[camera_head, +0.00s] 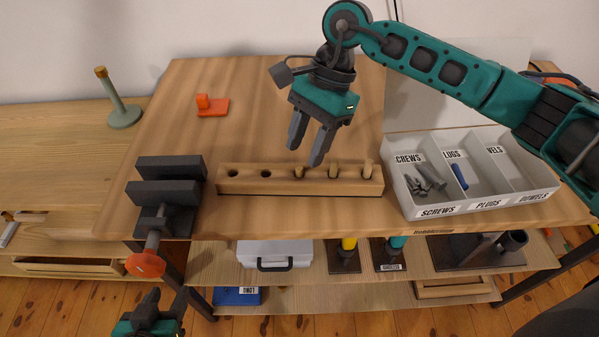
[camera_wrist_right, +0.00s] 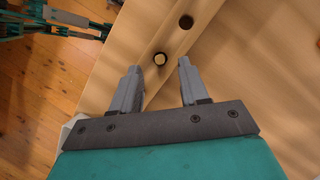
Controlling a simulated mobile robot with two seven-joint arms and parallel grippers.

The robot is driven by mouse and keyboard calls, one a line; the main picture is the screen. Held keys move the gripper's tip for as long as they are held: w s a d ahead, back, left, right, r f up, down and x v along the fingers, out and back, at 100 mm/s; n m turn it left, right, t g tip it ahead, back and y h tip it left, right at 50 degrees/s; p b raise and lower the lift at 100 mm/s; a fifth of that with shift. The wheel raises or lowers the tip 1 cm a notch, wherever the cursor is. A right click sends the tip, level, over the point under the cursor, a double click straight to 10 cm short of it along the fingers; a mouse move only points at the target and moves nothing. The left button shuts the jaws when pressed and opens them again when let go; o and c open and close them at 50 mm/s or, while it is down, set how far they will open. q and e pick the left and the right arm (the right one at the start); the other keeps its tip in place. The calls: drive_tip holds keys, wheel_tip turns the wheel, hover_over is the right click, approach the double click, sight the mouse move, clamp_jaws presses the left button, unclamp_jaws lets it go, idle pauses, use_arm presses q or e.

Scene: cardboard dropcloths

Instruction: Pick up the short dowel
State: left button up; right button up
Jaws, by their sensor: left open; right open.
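A wooden block (camera_head: 250,184) with a row of holes lies near the table's front edge. Its two left holes are empty; several pale dowels stand in the others. The lowest-looking one, the short dowel (camera_head: 299,172), barely rises above the block. My right gripper (camera_head: 306,152) is open above the block near this dowel. In the right wrist view a dowel top (camera_wrist_right: 160,58) shows between the two open fingertips, apart from both, beside an empty hole (camera_wrist_right: 186,22). Taller dowels (camera_head: 333,171) (camera_head: 367,169) stand to the right. My left gripper (camera_head: 150,308) is low at the bottom left, open and away from the table.
A divided bin (camera_head: 440,208) on the right holds grey screws and a blue plug; its dowels compartment looks empty. A dark vise (camera_head: 170,190) with an orange knob stands left of the block. An orange piece (camera_head: 211,106) lies farther back. The table's middle is clear.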

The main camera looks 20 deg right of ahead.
sight(300, 169)
drive_tip(key=shift+x, duration=1.9)
drive_tip(key=shift+s+d+f, duration=0.1)
drive_tip(key=shift+s+f, duration=0.05)
drive_tip(key=shift+s, duration=0.1)
clamp_jaws()
